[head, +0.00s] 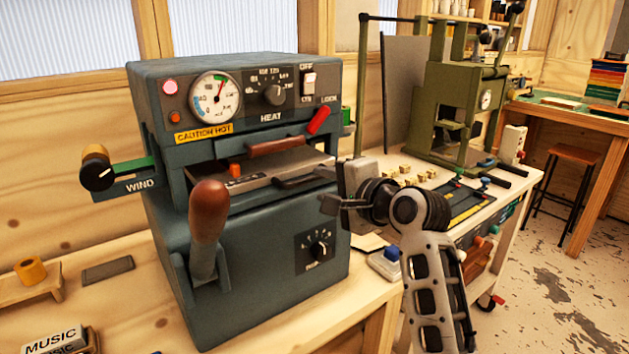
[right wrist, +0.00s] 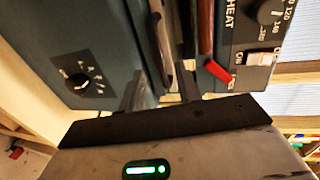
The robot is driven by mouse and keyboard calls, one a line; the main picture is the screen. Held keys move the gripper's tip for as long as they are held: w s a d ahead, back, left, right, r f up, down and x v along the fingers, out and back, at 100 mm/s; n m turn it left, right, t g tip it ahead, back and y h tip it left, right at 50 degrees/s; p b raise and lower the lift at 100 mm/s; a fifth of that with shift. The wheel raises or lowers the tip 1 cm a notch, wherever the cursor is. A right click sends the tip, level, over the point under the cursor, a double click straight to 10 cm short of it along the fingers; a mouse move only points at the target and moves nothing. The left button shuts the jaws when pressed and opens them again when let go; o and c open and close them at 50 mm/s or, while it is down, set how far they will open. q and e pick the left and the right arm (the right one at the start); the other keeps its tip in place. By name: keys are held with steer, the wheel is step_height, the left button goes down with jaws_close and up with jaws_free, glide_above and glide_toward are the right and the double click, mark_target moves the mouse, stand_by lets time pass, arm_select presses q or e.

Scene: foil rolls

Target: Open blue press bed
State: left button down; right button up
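The blue-grey press (head: 165,130) stands on the wooden bench, with a metal bed plate (head: 215,181) in its front opening. A dark bar handle (head: 297,183) sits at the bed's front right. My right gripper (head: 327,188) is at the right end of this handle. In the right wrist view, the fingers of my right gripper (right wrist: 160,88) stand apart, with the dark handle (right wrist: 161,45) between or just beyond their tips. I cannot tell whether they touch it. My left gripper is not in view.
A big wooden-gripped lever (head: 209,212) rises at the press's front. A brown bar (head: 275,146) and red switch (head: 319,120) are above the bed. A WIND knob (head: 97,175) juts out left. A green press (head: 455,100) stands on the cart behind right.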

mark_target(310, 181)
steer(key=shift+x, duration=2.1)
steer(key=shift+c, duration=0.3)
jaws_close()
steer(key=shift+d, duration=0.15)
